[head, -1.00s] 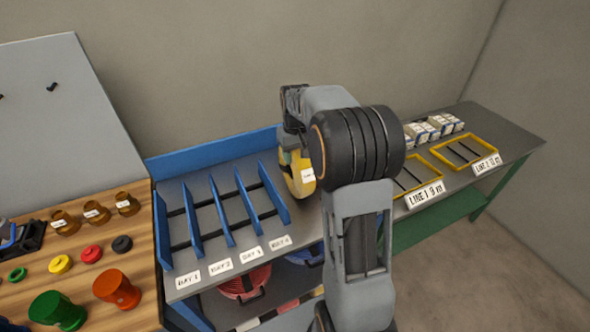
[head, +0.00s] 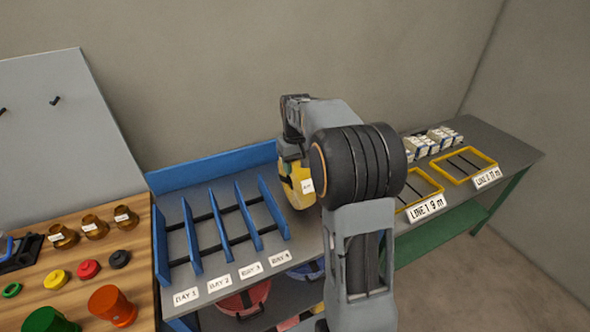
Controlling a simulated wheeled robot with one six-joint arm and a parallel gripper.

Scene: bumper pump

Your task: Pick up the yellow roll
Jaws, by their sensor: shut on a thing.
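The yellow roll (head: 297,186) has a white label and stands on edge at the right of the blue-walled rack, beside the last blue divider. My gripper (head: 292,158) is at the top of the roll and shut on it. My arm hides the roll's right side and part of the gripper. Whether the roll's lower edge touches the grey shelf top cannot be told.
The blue rack (head: 212,170) has empty slots labelled DAY 1 to DAY 4. A wooden bench (head: 70,293) with coloured caps and jars is at left. A dark table (head: 500,143) with yellow frames and white boxes is at right.

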